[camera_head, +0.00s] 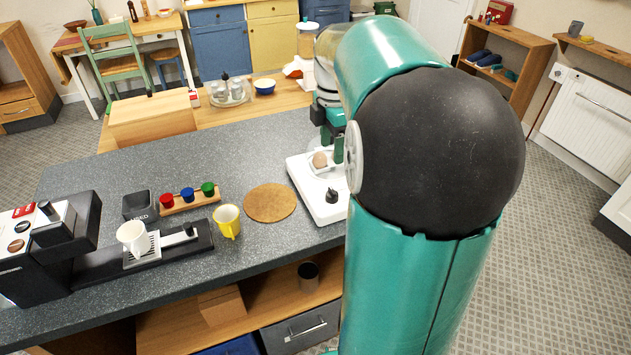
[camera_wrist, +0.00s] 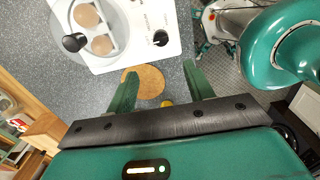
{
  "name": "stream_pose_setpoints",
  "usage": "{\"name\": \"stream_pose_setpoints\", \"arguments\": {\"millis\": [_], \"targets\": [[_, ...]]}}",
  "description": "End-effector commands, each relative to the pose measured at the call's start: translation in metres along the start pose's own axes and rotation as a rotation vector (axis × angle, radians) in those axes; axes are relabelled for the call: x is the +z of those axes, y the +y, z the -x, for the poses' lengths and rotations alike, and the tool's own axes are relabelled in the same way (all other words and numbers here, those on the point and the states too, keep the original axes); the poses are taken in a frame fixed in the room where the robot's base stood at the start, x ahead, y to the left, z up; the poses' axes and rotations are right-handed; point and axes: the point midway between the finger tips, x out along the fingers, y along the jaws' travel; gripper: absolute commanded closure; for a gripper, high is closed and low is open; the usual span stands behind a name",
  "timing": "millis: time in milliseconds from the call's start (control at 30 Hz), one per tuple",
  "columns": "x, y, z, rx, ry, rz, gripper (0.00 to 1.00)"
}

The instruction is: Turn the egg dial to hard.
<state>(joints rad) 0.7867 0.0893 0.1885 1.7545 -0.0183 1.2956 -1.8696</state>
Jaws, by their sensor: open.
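The egg cooker is a white unit on the grey counter; its base (camera_head: 305,187) shows in the head view, partly behind my arm. In the wrist view its base (camera_wrist: 133,57) is at the top, with two brown eggs (camera_wrist: 102,45) under a clear lid with a black knob (camera_wrist: 75,42). The black egg dial (camera_wrist: 160,38) sits on the panel among small dark labels I cannot read reliably; it also shows in the head view (camera_head: 331,196). My gripper (camera_wrist: 159,69) is open and empty, its green fingers pointing towards the dial, apart from it.
A round cork mat (camera_head: 270,203) lies left of the cooker. The counter behind the mat is clear.

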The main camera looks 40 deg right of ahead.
Motion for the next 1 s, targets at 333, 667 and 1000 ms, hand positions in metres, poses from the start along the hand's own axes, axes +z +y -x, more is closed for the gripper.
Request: {"name": "stream_pose_setpoints", "arguments": {"millis": [333,667,1000], "targets": [[0.009,-0.008,-0.026,-0.007,0.003,0.006,0.48],[0.007,-0.009,-0.091,-0.007,0.004,0.007,0.48],[0.006,-0.005,-0.136,-0.004,0.002,0.009,0.48]]}}
